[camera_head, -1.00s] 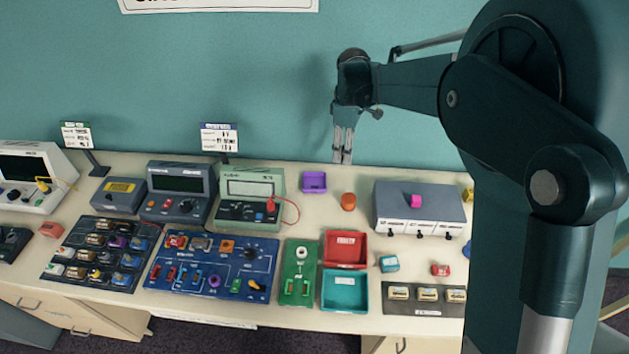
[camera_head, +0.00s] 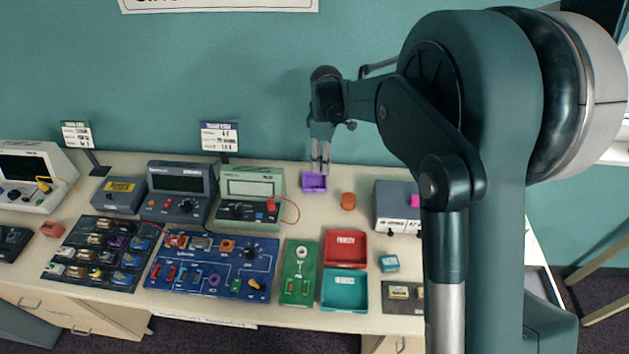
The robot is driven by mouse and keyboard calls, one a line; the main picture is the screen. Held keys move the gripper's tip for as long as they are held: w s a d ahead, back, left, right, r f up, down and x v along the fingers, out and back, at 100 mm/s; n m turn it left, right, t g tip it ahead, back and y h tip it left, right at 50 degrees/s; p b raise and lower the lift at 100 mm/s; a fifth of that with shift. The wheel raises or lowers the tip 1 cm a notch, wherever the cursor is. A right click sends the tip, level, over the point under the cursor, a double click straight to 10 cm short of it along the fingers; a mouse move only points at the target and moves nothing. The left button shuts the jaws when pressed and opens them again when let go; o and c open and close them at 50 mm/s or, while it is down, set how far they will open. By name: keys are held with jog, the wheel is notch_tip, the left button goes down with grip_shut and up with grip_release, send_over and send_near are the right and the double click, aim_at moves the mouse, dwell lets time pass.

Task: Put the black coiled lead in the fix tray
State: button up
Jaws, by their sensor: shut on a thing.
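I cannot pick out the black coiled lead anywhere. A red tray (camera_head: 326,248) and a teal tray (camera_head: 324,290) sit one behind the other near the front edge. Both have white labels, too small to read surely, so I cannot tell which is the fix tray.
An orange cylinder (camera_head: 348,201) stands right of the purple tray. A grey box (camera_head: 384,209) is partly behind my arm. A green board (camera_head: 287,285) lies left of the trays, with meters (camera_head: 247,190) behind. A blue-green block (camera_head: 389,263) sits to their right.

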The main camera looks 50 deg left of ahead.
jog(key=shift+f, duration=0.1)
send_near(323, 181)
jog(key=shift+s+d+f, duration=0.15)
jog(key=shift+s+d, duration=0.65)
jog(key=shift+d, duration=0.05)
jog(key=shift+s+d+f, duration=0.1)
jog(key=shift+s+d, duration=0.65)
jog(key=shift+d, duration=0.1)
jog(key=shift+f, duration=1.85)
jog(key=shift+f, duration=0.3)
jog(key=o, duration=0.9)
jog(key=shift+c, duration=0.2)
jog(key=shift+r, duration=0.2)
notch_tip(323, 181, up, 12)
jog(key=shift+r, duration=0.1)
